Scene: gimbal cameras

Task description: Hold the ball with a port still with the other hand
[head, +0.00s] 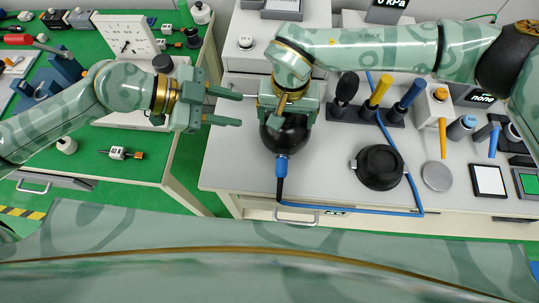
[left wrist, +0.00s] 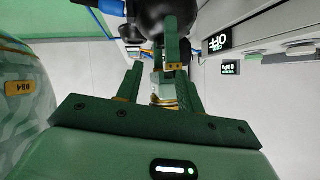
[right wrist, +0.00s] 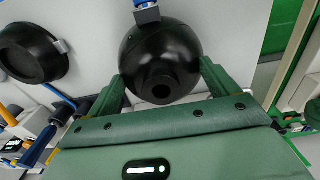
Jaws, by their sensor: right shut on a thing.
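The black ball (head: 286,135) with a port is in the middle of the head view, above the grey bench. A blue fitting (head: 282,166) with a hose joins its front side. My right gripper (head: 287,112) comes from above and is shut on the ball. In the right wrist view the ball (right wrist: 160,60) sits between both fingers, with a round dark port (right wrist: 161,90) facing the camera. My left gripper (head: 240,109) is open and empty, just left of the ball and apart from it. The ball (left wrist: 165,12) also shows at the top of the left wrist view.
A black bowl-like holder (head: 379,167) stands on the bench right of the ball. A blue hose (head: 345,210) runs along the front edge. Upright black, yellow and blue handles (head: 378,92) stand behind. A green-topped bench (head: 90,190) is at left, beyond a gap.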

